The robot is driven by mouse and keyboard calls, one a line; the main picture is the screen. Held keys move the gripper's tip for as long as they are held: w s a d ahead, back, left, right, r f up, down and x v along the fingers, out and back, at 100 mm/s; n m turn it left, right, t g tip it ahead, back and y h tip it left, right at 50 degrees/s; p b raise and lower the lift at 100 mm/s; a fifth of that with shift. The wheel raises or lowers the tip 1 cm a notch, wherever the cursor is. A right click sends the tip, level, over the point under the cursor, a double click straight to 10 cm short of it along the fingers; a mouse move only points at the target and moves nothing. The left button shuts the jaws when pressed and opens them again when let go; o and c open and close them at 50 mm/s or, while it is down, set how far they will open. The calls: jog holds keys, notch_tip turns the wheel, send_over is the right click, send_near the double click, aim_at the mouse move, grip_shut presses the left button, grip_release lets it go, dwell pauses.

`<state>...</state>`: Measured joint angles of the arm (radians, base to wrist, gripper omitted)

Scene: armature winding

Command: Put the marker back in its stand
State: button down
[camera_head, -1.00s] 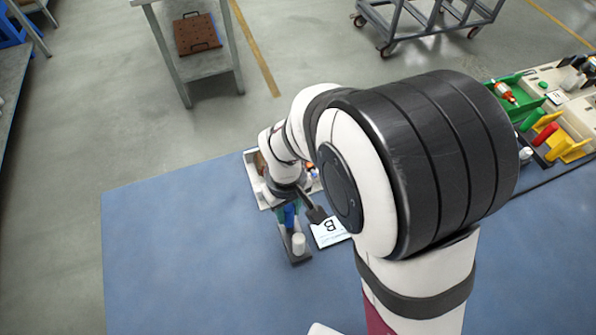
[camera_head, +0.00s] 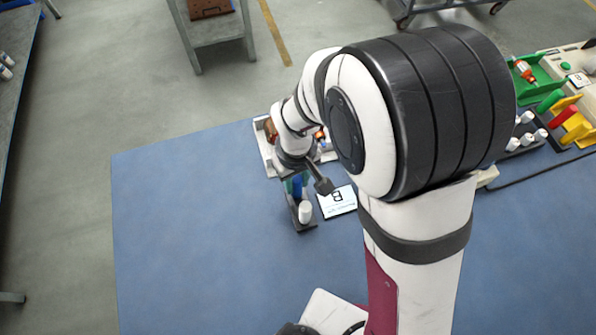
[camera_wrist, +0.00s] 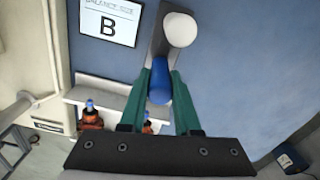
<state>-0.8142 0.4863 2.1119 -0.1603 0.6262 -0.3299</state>
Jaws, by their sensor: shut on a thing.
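The blue marker (camera_wrist: 158,82) is between the green fingers of my gripper (camera_wrist: 161,90) in the wrist view, and the gripper is shut on it. In the head view the blue marker (camera_head: 297,187) shows below my wrist. The dark stand (camera_wrist: 158,42) is a narrow block under and beyond the marker. It also shows in the head view (camera_head: 303,228). A white cylinder (camera_wrist: 180,29) stands upright at its far end in the wrist view. The marker is over the other part of the stand; I cannot tell whether its lower end is inside it.
A white card marked B (camera_head: 338,201) lies on the blue table (camera_head: 200,240) right of the stand. A pale tray (camera_head: 262,150) with orange bottles is behind my wrist. Green and yellow bins (camera_head: 540,70) stand at the far right. The table's left part is clear.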

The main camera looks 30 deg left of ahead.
jog(key=shift+f, duration=0.25)
jog(key=c, duration=0.5)
grip_release()
jog(key=shift+c, duration=0.2)
notch_tip(320, 180, up, 16)
jog(key=shift+f, duration=0.1)
